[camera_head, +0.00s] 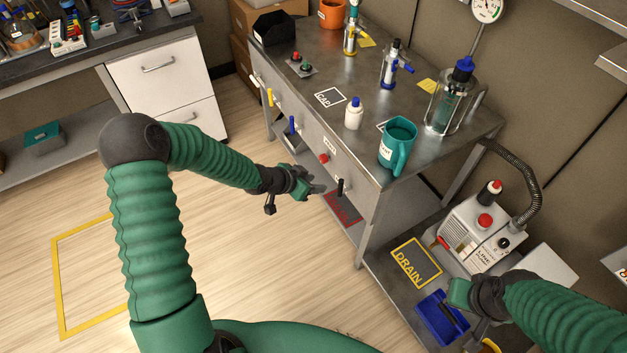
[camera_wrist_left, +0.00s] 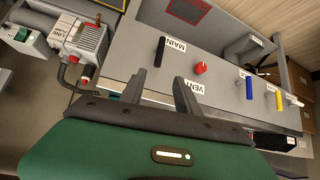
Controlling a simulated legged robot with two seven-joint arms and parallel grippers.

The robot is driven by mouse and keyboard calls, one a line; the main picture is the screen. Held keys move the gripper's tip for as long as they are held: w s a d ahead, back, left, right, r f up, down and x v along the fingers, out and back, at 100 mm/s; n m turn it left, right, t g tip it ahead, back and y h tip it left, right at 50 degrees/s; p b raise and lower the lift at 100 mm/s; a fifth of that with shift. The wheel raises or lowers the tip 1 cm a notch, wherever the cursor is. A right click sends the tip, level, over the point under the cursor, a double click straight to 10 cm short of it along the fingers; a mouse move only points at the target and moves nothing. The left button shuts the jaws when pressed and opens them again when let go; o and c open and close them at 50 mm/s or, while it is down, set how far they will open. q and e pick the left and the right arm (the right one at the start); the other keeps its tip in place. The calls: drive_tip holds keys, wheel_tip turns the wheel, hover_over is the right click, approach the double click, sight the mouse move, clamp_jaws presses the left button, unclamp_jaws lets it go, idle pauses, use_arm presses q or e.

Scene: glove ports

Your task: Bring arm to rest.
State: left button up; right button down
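My left arm comes in from the left and reaches to the front panel of the steel bench (camera_head: 440,130). My left gripper (camera_head: 316,190) is by the black MAIN handle (camera_head: 341,187). In the left wrist view its two fingers (camera_wrist_left: 160,88) stand apart with nothing between them. The black handle (camera_wrist_left: 159,52) and the red VENT knob (camera_wrist_left: 200,67) show beyond the fingertips, and no contact is visible. My right arm comes in at the lower right. My right gripper (camera_head: 462,294) is over the lower shelf near a blue bin, and its fingers cannot be made out.
The bench top holds a teal jug (camera_head: 397,145), a white bottle (camera_head: 354,113) and a glass vessel (camera_head: 450,97). Blue (camera_head: 292,125) and yellow (camera_head: 270,97) handles stick out of the panel. A pump (camera_head: 478,232) and the blue bin (camera_head: 442,318) are below. Floor at left is clear.

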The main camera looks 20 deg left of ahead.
idle(0.3)
use_arm(q)
drive_tip(key=s+d+r+n+g+y+p, duration=0.1)
drive_tip(key=s+r+p, duration=0.3)
drive_tip(key=s+r, duration=0.5)
drive_tip(key=s+d+r+n+g+y+p, duration=0.1)
drive_tip(key=s+r+n+g+y+p, duration=0.2)
drive_tip(key=s+r, duration=0.5)
drive_tip(key=s+n+g+p, duration=0.1)
drive_tip(key=s, duration=0.5)
drive_tip(key=shift+d+r, duration=0.3)
drive_tip(key=shift+r, duration=0.1)
drive_tip(key=shift+a, duration=0.25)
drive_tip(key=shift+d, duration=0.15)
idle(2.9)
